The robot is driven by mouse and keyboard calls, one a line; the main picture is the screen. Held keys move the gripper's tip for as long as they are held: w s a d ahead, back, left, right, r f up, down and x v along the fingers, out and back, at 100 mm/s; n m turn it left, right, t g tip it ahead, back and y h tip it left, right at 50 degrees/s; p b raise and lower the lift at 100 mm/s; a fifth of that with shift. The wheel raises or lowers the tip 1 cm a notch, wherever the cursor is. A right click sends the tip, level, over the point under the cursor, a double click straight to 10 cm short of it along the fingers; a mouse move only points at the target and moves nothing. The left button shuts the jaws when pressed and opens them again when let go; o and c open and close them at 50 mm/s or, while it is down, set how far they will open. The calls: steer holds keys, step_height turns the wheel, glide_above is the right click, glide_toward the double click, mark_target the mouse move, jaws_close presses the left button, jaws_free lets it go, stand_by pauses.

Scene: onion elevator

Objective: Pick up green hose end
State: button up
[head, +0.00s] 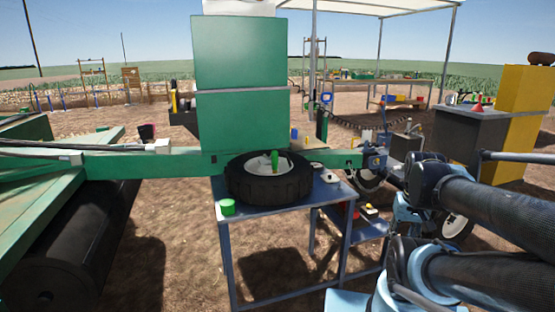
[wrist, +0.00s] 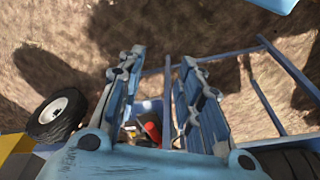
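I cannot tell for sure which thing is the green hose end. A bright green upright piece (head: 275,161) stands at the hub of a black tire (head: 268,185) lying flat on the blue table (head: 283,223). A short green cylinder (head: 228,207) sits on the table's front left corner. My gripper (wrist: 160,60) shows in the wrist view with its two blue fingers apart and nothing held between them. It points down over bare ground and a blue frame. In the head view my arm is at the right, to the right of the table, apart from both green pieces.
A green beam (head: 130,163) with hoses runs behind the table, with a green cabinet (head: 240,90) above. A black roller (head: 75,245) lies at the left. A lower blue shelf (head: 360,228) holds small items. Grey (head: 467,135) and yellow (head: 522,120) cabinets stand at the right. Bare ground lies in front.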

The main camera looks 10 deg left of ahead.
steer(key=shift+w, duration=0.2)
steer(key=shift+o, duration=1.4)
steer(key=shift+s+r, duration=0.15)
step_height(320, 180, up, 21)
steer(key=n+t+y, duration=0.3)
steer(key=n, duration=0.3)
glide_above(276, 158)
steer(key=s+d, duration=0.4)
steer(key=s, duration=0.2)
steer(key=x, duration=1.1)
steer(key=shift+w+a, duration=0.2)
steer(key=shift+a, duration=0.15)
steer(key=shift+x, duration=2.7)
steer(key=shift+s, duration=0.15)
